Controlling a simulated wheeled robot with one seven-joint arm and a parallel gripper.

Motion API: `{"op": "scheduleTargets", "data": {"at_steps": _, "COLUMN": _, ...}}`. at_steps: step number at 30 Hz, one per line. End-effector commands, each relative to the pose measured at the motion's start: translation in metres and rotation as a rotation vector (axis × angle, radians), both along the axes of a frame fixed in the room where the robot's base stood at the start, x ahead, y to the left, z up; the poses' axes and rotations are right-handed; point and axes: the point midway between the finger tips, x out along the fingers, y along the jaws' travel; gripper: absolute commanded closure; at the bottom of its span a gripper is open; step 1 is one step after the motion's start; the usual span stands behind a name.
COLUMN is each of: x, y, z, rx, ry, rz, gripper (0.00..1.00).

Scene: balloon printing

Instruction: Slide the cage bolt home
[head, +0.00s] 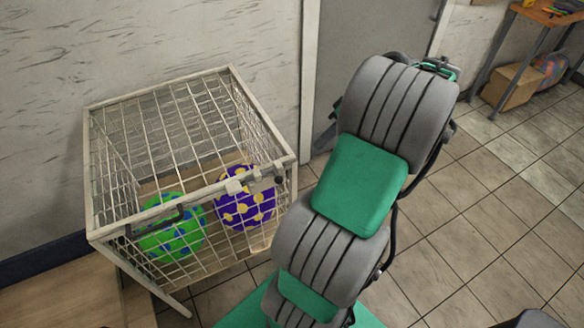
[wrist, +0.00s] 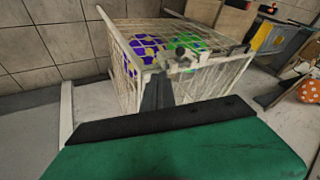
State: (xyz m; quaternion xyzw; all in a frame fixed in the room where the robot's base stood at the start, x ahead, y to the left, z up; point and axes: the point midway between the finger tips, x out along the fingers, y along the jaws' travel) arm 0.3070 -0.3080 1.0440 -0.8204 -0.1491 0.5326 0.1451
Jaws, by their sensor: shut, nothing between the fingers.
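The wire cage (head: 192,84) stands at the left, by the wall. A green balloon with blue spots (head: 172,228) and a purple one with yellow spots (head: 246,205) are inside it. The pale bolt fittings (head: 236,185) sit on the cage's upper front rail, with a dark knob (head: 279,180) near the right corner. In the wrist view the bolt hardware (wrist: 184,54) is just beyond my gripper (wrist: 158,78). My gripper's dark fingers are shut and empty, and appear close to the rail. I cannot tell if they touch. In the head view my arm hides the gripper.
A grey door (head: 375,30) is behind my arm. A wooden workbench (head: 548,14) with a cardboard box (head: 514,86) under it stands at the far right. The tiled floor (head: 470,215) to the right is clear. An orange spotted balloon (wrist: 312,88) shows at the wrist view's right edge.

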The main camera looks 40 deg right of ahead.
Motion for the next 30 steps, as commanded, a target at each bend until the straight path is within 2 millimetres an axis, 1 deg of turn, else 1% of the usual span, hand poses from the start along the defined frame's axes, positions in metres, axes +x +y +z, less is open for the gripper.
{"op": "scheduleTargets", "data": {"at_steps": 14, "x": 0.037, "y": 0.039, "z": -0.081, "rx": 0.003, "ry": 0.002, "rz": 0.0, "gripper": 1.0}}
{"op": "scheduleTargets", "data": {"at_steps": 15, "x": 0.037, "y": 0.048, "z": -0.079, "rx": 0.0, "ry": 0.0, "rz": 0.0, "gripper": 1.0}}
{"op": "scheduleTargets", "data": {"at_steps": 18, "x": 0.038, "y": 0.063, "z": -0.081, "rx": 0.0, "ry": 0.0, "rz": -0.002, "gripper": 1.0}}
{"op": "scheduleTargets", "data": {"at_steps": 21, "x": 0.039, "y": 0.072, "z": -0.084, "rx": 0.0, "ry": 0.001, "rz": -0.002, "gripper": 1.0}}
{"op": "scheduleTargets", "data": {"at_steps": 24, "x": 0.039, "y": 0.076, "z": -0.085, "rx": 0.0, "ry": 0.0, "rz": -0.003, "gripper": 1.0}}
{"op": "scheduleTargets", "data": {"at_steps": 30, "x": 0.039, "y": 0.076, "z": -0.086, "rx": 0.0, "ry": 0.0, "rz": -0.003, "gripper": 1.0}}
